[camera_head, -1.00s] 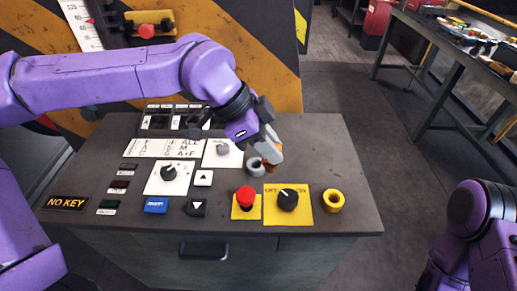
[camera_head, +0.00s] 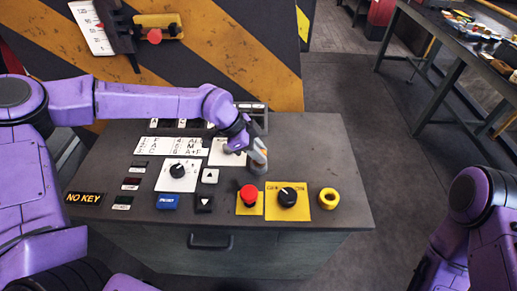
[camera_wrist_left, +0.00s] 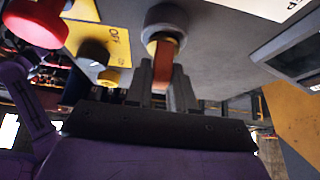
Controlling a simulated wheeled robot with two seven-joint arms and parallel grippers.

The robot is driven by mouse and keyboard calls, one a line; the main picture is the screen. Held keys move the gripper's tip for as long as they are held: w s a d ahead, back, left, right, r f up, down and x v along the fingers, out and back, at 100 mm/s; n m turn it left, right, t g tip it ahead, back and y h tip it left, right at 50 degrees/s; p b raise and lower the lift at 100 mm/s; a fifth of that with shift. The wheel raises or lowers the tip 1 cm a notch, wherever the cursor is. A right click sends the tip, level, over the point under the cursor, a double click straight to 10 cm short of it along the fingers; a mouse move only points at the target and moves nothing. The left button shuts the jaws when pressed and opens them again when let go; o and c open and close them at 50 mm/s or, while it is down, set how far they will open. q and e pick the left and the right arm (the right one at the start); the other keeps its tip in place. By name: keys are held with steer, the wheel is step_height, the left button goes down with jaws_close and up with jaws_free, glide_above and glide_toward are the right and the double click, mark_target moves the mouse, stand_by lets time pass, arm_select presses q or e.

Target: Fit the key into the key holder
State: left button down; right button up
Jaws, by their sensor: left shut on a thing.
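The key is orange-brown and only partly visible. In the left wrist view, the key (camera_wrist_left: 160,78) is pinched between the fingers of my left gripper (camera_wrist_left: 162,84). In the head view, my left gripper (camera_head: 259,156) is at the grey cylindrical key holder (camera_head: 257,169) on the console top. In the wrist view, the key holder (camera_wrist_left: 165,20) is just beyond the fingertips, and the key lines up with its round end. I cannot tell whether the key's tip is inside it. My right gripper is out of view.
A red button (camera_head: 249,192), a black knob (camera_head: 288,197) and a yellow ring (camera_head: 328,198) stand near the holder. A white selector plate (camera_head: 177,176) and a NO KEY sign (camera_head: 85,198) are to the left. The console's right side (camera_head: 335,150) is clear.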

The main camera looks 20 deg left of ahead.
arm_select(q)
steer(key=shift+s+f, duration=0.1)
steer(key=shift+f, duration=0.15)
steer(key=c, duration=1)
jaws_free()
steer(key=shift+o, duration=0.2)
steer(key=shift+r, duration=0.4)
steer(key=b+v, duration=0.2)
steer(key=v, duration=1)
